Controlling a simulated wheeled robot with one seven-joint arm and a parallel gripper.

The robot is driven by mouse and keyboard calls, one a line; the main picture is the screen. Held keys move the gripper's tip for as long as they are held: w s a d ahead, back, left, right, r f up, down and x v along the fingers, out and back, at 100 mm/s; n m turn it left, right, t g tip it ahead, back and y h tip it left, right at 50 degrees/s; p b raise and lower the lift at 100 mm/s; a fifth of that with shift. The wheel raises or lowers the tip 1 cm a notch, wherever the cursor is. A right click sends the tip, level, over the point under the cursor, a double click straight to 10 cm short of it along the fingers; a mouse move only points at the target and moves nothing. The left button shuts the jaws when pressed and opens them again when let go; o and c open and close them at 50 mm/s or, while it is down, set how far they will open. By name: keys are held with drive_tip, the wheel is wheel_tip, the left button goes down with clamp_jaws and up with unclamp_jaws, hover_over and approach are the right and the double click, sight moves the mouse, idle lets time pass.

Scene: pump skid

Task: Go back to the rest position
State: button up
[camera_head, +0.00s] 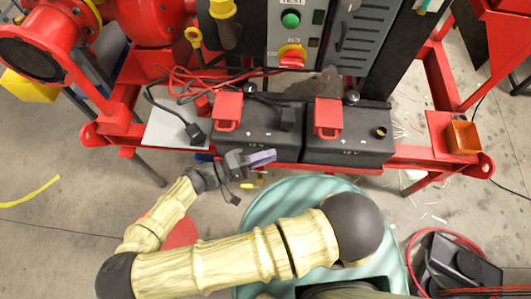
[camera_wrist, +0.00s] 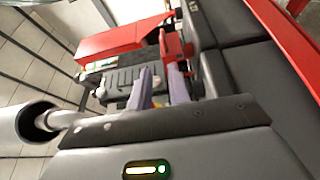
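My gripper (camera_head: 262,158) is at the front of the red skid, in front of the left black battery (camera_head: 258,142) in the head view. My arm reaches to it from the lower right, bent at the elbow on the left. In the wrist view, the two grey-purple fingers of my gripper (camera_wrist: 160,88) stand apart with a gap between them. I see nothing held in the gap. Beyond the fingers, a grey box and red parts show tilted in the wrist view.
A second battery (camera_head: 348,150) with a red terminal cover stands to the right. A white plate (camera_head: 172,130) with a black plug lies left. An orange cup (camera_head: 463,137) sits on the right rail. A control panel (camera_head: 291,30) rises behind. Open floor (camera_head: 60,240) lies at left.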

idle(0.3)
drive_tip(key=w+d+r+m+y+p, duration=0.1)
drive_tip(key=w+d+r+y+p, duration=0.1)
drive_tip(key=d+r+y, duration=0.2)
drive_tip(key=w+d+r+g+y+p, duration=0.1)
drive_tip(key=d+r+y, duration=0.3)
drive_tip(key=r+y, duration=0.4)
drive_tip(key=w+d+r+m+y+p, duration=0.1)
drive_tip(key=w+d+r+y+p, duration=0.2)
drive_tip(key=r, duration=0.6)
drive_tip(key=d+y, duration=0.1)
drive_tip(key=y, duration=0.1)
drive_tip(key=shift+d+r+m+g+y, duration=0.15)
drive_tip(key=shift+r+m+g+y, duration=0.15)
drive_tip(key=shift+g+y, duration=0.1)
drive_tip(key=shift+s, duration=0.1)
idle(0.5)
